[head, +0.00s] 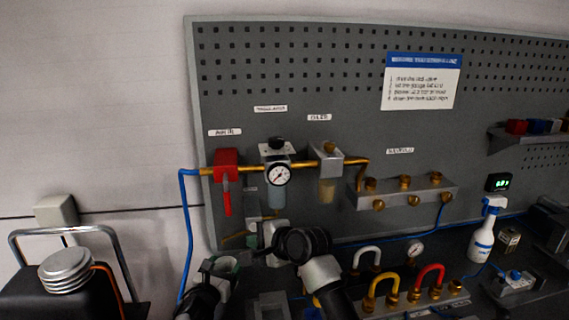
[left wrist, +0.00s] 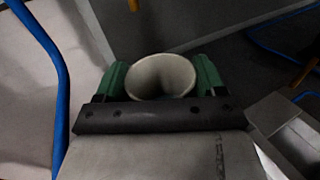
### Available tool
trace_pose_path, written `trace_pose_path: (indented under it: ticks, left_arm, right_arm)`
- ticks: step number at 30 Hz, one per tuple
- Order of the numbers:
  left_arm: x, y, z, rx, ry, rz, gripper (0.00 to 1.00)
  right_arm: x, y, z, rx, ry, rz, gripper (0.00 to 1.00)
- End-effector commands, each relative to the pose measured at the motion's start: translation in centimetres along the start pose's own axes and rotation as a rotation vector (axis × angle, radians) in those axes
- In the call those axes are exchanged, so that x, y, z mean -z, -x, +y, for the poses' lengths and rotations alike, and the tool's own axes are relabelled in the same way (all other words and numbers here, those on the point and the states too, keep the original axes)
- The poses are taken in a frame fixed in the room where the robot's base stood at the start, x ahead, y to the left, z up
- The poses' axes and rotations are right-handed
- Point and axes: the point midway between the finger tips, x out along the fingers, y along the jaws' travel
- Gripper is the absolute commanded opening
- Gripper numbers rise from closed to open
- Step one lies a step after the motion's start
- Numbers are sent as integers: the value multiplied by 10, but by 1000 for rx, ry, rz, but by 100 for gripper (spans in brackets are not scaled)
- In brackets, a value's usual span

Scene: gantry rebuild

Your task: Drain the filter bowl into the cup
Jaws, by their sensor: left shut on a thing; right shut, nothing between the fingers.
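The filter bowl (head: 276,198) is a translucent grey-blue cylinder under the regulator with the round gauge (head: 278,175) in the head view. The cup (left wrist: 161,78) is pale and round, with its open mouth showing in the left wrist view; its inside looks empty. My left gripper (left wrist: 160,84) is shut on the cup, a green finger pad on each side.
A red valve with a hanging red handle (head: 227,195) is left of the regulator. A second bowl (head: 327,189) hangs right of the gauge. A blue hose (head: 186,240) runs down the left. A manifold (head: 408,192), a spray bottle (head: 483,238) and coloured pipe loops stand right.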

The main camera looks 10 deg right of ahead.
Motion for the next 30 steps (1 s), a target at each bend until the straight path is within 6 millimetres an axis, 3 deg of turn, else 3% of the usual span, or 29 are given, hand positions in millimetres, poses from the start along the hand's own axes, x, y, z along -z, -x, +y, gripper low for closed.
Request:
trace_pose_path:
  ticks: [15,30]
  left_arm:
    - [-2,37,-17,0,0,0,47]
    - [-7,40,-18,0,0,-1,47]
  right_arm:
    - [-9,14,-28,0,0,0,0]
    - [-11,16,-32,0,0,0,0]
